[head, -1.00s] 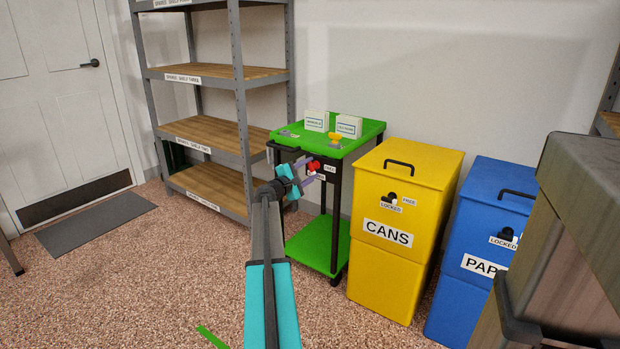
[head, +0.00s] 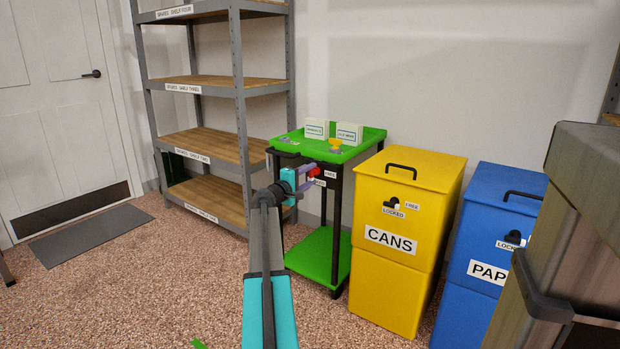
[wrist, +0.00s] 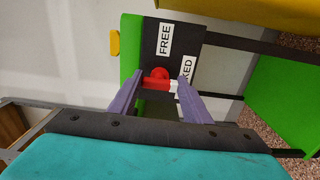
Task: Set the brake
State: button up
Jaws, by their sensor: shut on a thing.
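The green cart (head: 355,142) stands between the shelf rack and the yellow bin. On its dark front panel is a small red brake lever (head: 314,171) beside a label reading FREE (head: 330,174) and a second, partly hidden label ending in KED. The right finger covers part of the lower label (wrist: 187,68). Which label the lever points at is unclear.
Two white boxes (head: 349,132) and a yellow item (head: 335,144) rest on the cart top. The yellow CANS bin (head: 400,275) is close at the right, with a blue bin (head: 480,270) beyond. A shelf rack (head: 240,120) stands behind left. Open floor lies at left.

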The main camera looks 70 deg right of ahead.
jog(key=shift+s+f, duration=0.1)
jog(key=shift+s, duration=0.2)
jog(key=o, duration=1)
jog(key=shift+o, duration=0.2)
jog(key=shift+w, duration=0.15)
jog(key=shift+w+a, duration=0.1)
jog(key=shift+a, duration=0.05)
jog(key=p+v, duration=0.3)
jog(key=v, duration=1)
jog(key=shift+a+p, duration=0.25)
jog(key=shift+p, duration=0.15)
